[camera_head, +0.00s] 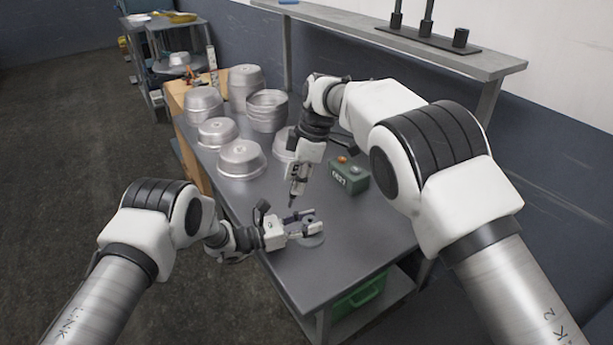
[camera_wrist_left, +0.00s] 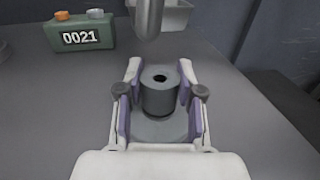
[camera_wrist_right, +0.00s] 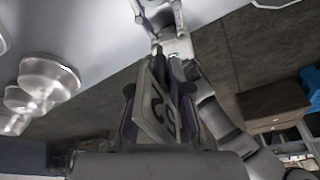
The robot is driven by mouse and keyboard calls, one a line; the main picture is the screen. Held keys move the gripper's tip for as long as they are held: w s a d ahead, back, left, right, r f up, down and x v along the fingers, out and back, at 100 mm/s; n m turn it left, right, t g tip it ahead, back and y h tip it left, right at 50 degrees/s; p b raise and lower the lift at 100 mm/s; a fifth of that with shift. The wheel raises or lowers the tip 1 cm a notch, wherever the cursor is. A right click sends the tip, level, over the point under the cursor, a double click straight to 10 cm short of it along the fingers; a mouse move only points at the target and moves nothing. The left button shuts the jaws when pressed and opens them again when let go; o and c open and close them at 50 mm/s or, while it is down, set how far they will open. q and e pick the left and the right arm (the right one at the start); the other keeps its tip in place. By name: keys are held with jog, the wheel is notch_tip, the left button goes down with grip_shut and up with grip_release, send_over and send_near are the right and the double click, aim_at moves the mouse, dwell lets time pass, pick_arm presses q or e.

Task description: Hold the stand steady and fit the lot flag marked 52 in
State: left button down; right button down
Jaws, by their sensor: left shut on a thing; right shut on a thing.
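The stand is a dark grey cylinder (camera_wrist_left: 158,98) with a hole in its top, upright on a round base (camera_wrist_left: 160,130). The base also shows on the table in the head view (camera_head: 313,240). My left gripper (camera_head: 306,226) is shut around the cylinder, one finger on each side. My right gripper (camera_head: 293,202) points down above and slightly left of the stand. It is shut on the lot flag, a pale plate (camera_wrist_right: 154,112) with dark figures, seen tilted; I cannot read them fully. In the left wrist view a grey rod end (camera_wrist_left: 150,18) hangs above and beyond the hole, apart from it.
Several metal pans (camera_head: 241,158) fill the table's far left. A shelf (camera_head: 430,52) runs along the wall. The table (camera_head: 365,232) right of the stand is clear.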

jog(key=shift+w+d+f+n+h, duration=0.1)
jog(key=shift+w+d+n+h, duration=0.15)
jog(key=shift+d+n+h, duration=0.3)
jog(key=shift+w+d+f+n+h, duration=0.1)
jog(key=shift+w+d+n+h, duration=0.1)
jog(key=shift+d+n+h, duration=0.3)
jog(key=shift+w+d+f+h, duration=0.1)
jog(key=shift+d+f+h, duration=0.1)
jog(key=shift+f, duration=0.8)
jog(key=shift+d+f+h, duration=0.15)
jog(key=shift+d+f, duration=0.05)
jog(key=shift+f, duration=0.75)
jog(key=shift+f, duration=2.05)
jog(key=c, duration=1)
grip_release()
jog(key=shift+r, duration=0.1)
